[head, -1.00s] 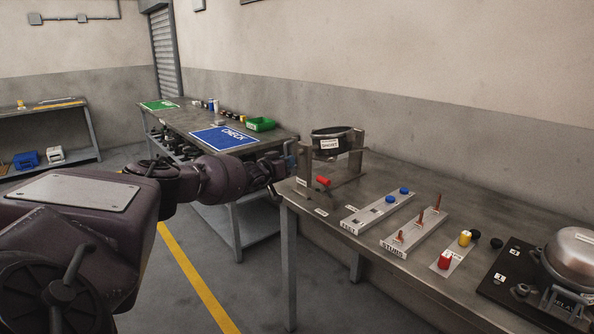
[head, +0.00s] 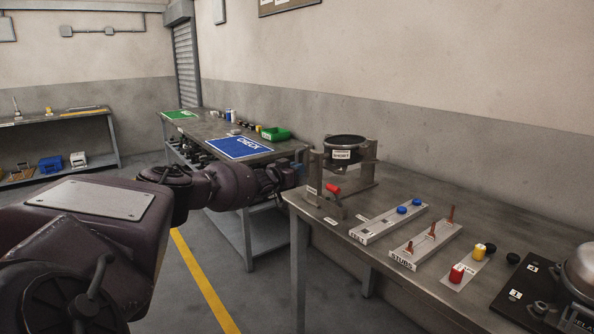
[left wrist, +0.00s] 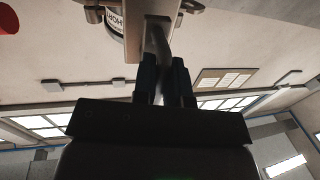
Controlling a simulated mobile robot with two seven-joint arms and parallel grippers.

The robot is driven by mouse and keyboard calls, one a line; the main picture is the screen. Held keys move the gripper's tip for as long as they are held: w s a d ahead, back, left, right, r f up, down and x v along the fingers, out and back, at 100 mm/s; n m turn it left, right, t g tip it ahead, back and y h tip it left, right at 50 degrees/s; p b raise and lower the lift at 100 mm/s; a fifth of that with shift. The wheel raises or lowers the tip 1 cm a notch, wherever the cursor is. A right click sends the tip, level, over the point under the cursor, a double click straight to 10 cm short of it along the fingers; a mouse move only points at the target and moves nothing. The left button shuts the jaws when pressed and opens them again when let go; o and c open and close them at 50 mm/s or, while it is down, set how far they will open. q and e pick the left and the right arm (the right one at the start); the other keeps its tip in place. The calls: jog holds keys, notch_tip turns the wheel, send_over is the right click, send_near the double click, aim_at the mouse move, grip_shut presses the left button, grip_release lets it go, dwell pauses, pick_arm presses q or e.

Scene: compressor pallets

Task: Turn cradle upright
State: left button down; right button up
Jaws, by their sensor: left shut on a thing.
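The cradle is a dark round holder (head: 345,142) with a white label, hung between two metal posts (head: 368,170) near the left end of the right-hand bench. Its rim looks about level in the head view. My left gripper (head: 300,175) is at the left post. In the left wrist view the gripper (left wrist: 165,72) is shut on a grey curved crank (left wrist: 160,42), beside a beige post (left wrist: 134,40). Part of the labelled holder (left wrist: 117,20) shows beyond. The fingertips are hard to make out in the head view. My right gripper is out of view.
A red handle (head: 333,189) sits low at the stand. Trays with blue caps (head: 402,210) and copper studs (head: 432,232) lie to the right on the bench. Another bench with a blue CHECK mat (head: 240,147) and green bin (head: 275,133) stands behind my arm.

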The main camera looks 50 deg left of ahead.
pick_arm(q)
jog(key=c, duration=1.2)
grip_release()
jog(key=shift+f, duration=0.15)
jog(key=s+p, duration=0.2)
jog(key=s, duration=0.1)
jog(key=s+d+p, duration=0.1)
jog(key=s+p, duration=0.1)
jog(key=s, duration=0.2)
jog(key=s+p, duration=0.2)
jog(key=s, duration=0.1)
jog(key=shift+s+d, duration=0.15)
jog(key=shift+s, duration=0.2)
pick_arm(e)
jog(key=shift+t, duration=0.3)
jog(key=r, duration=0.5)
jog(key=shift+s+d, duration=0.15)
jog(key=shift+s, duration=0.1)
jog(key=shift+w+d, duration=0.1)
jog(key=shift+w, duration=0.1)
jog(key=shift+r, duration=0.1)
